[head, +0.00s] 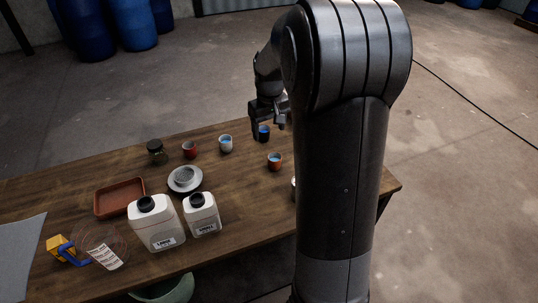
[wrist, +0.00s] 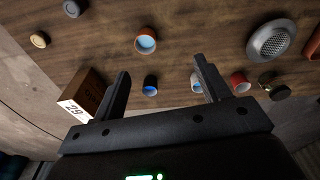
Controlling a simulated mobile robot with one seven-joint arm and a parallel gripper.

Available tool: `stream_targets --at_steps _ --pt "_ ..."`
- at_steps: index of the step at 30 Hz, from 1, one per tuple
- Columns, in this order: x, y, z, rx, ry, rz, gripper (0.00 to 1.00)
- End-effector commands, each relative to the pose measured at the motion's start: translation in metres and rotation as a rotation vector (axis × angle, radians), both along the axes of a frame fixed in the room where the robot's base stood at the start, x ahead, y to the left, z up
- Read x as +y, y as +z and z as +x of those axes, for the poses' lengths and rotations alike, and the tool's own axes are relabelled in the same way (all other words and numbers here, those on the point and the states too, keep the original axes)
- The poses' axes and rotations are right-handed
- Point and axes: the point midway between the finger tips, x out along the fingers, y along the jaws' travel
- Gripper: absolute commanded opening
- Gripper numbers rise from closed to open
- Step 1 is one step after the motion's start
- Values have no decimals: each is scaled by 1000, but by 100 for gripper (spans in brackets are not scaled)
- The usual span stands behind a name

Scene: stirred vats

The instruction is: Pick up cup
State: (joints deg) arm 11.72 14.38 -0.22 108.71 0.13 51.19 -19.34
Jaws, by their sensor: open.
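Several cups stand on the wooden table. A dark cup with blue inside (head: 264,133) is near the far edge, close by my gripper (head: 269,122) in the head view. In the wrist view that dark cup (wrist: 150,86) shows between the two spread fingers of my gripper (wrist: 161,66), which hold nothing. A red cup with blue inside (wrist: 145,41) lies beyond the fingertips; the head view shows it nearer (head: 275,163). A pale cup with blue inside (wrist: 196,84) is partly hidden by the right finger. A plain red cup (head: 190,151) stands further left.
A dark jar (head: 157,153), a metal strainer on a plate (head: 185,179), two white bottles (head: 157,224) and a terracotta tray (head: 119,198) occupy the table's left side. A brown box (wrist: 84,93) with a numbered label is beside the left finger.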

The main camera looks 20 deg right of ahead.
Motion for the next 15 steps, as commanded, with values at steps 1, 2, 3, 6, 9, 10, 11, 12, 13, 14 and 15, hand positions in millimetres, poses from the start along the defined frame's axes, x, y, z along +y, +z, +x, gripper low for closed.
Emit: stream_targets --at_steps 1,2,3,6,9,10,11,12,13,14,15 --pt "-8 -17 10 24 3 4 69" --pt "-12 -25 15 33 7 5 69" --pt "-17 -35 21 46 10 7 69" --pt "-28 -58 34 71 21 12 69" --pt "-36 -74 42 88 27 15 69" --pt "-37 -78 43 91 29 17 69" --pt "-39 -80 44 93 30 17 69" --pt "-40 -83 45 96 32 18 69" --pt "-40 -86 46 98 32 19 69" --pt "-41 -89 46 100 33 18 69" --pt "-41 -93 46 100 33 19 69"
